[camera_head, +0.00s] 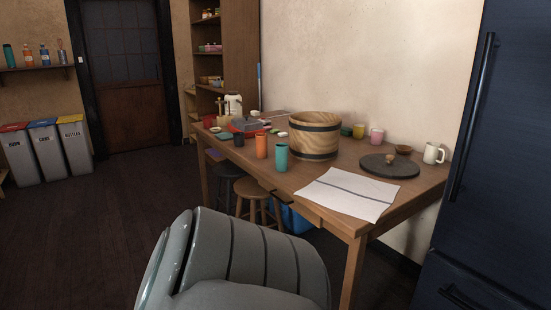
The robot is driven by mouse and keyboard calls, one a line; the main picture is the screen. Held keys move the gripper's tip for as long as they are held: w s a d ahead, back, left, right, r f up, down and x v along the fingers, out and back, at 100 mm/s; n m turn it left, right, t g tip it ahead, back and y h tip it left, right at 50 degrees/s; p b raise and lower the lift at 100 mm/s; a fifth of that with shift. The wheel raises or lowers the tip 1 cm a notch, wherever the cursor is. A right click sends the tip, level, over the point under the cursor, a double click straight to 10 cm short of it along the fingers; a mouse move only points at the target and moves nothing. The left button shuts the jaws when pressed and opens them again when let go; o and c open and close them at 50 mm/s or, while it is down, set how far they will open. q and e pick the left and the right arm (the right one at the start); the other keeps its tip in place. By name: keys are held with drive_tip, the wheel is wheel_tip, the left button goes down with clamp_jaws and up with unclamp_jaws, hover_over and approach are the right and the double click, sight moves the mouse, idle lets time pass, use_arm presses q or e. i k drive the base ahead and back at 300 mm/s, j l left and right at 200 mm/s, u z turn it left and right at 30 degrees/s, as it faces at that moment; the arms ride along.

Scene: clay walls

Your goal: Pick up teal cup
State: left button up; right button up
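The teal cup (281,158) stands upright near the front edge of the wooden table (305,180). An orange cup (261,147) stands close by to its left, with a small dark cup (238,139) further left. A large wooden tub with dark bands (314,138) stands behind the teal cup to the right. A white cloth with a dark stripe (345,195) lies flat to the right. The teal cup's visible side is unobstructed. Neither of my grippers is in view.
A dark round lid (389,166), a pale mug (432,153) and a pink cup (376,136) are on the table's right part. Two stools (251,188) are under the table. A dark blue fridge (490,160) stands at right. Open floor (90,225) lies at left.

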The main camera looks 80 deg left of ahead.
sight(281, 149)
drive_tip(key=u, duration=2.5)
drive_tip(key=i+j, duration=0.35)
drive_tip(key=j, duration=0.2)
drive_tip(key=j+z, duration=0.1)
drive_tip(key=z, duration=0.3)
drive_tip(key=i+j+z, duration=0.1)
drive_tip(key=z, duration=0.25)
drive_tip(key=j+z, duration=0.1)
drive_tip(key=z, duration=0.3)
drive_tip(key=j+z, duration=0.1)
drive_tip(key=z, duration=0.3)
